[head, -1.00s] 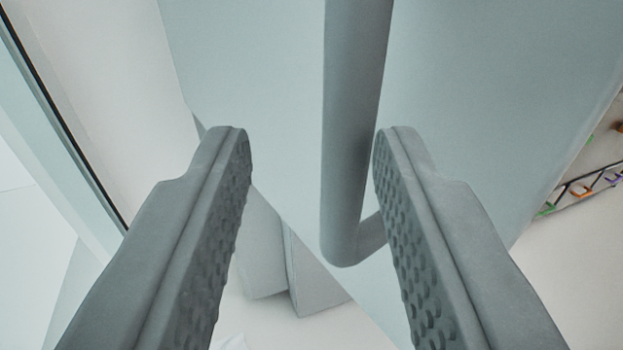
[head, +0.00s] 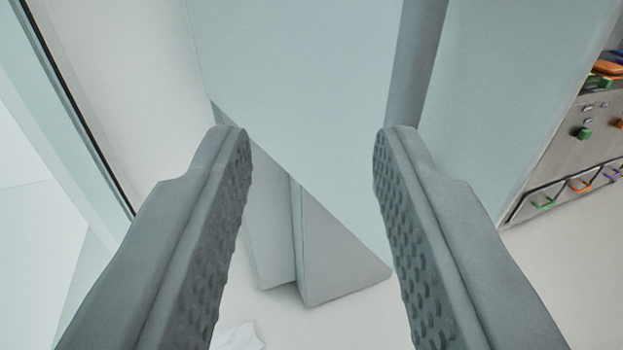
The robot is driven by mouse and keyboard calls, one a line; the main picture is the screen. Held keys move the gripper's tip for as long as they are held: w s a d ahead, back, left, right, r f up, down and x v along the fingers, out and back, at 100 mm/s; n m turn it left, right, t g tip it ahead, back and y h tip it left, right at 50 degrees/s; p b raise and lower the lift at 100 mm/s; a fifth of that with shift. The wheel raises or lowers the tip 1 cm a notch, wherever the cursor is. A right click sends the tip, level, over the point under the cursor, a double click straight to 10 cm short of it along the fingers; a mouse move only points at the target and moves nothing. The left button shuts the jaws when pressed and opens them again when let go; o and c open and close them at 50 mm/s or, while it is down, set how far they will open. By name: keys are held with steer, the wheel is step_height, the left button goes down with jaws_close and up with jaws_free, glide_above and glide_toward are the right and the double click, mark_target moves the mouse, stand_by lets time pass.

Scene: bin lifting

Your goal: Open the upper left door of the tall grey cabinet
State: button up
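The pale grey cabinet door (head: 290,75) fills the upper middle of the head view, and its lower edge slants down to the right. A round vertical grey bar handle (head: 415,55) stands on it at the upper right. The handle's lower end is hidden behind my gripper's right finger. My gripper (head: 312,140) is open and empty. The handle lines up with the right fingertip rather than with the gap between the fingers. I cannot tell whether finger and handle touch. I cannot tell whether the door stands ajar.
Grey upright panels (head: 270,240) show below the door edge. A small white item (head: 238,338) lies on the pale floor. A grey unit with coloured handles (head: 570,150) stands at the right. A dark-edged frame (head: 75,115) runs down the left side.

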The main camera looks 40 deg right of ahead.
steer(key=s+a, duration=0.2)
steer(key=a, duration=0.4)
steer(key=shift+a, duration=0.4)
stand_by(0.4)
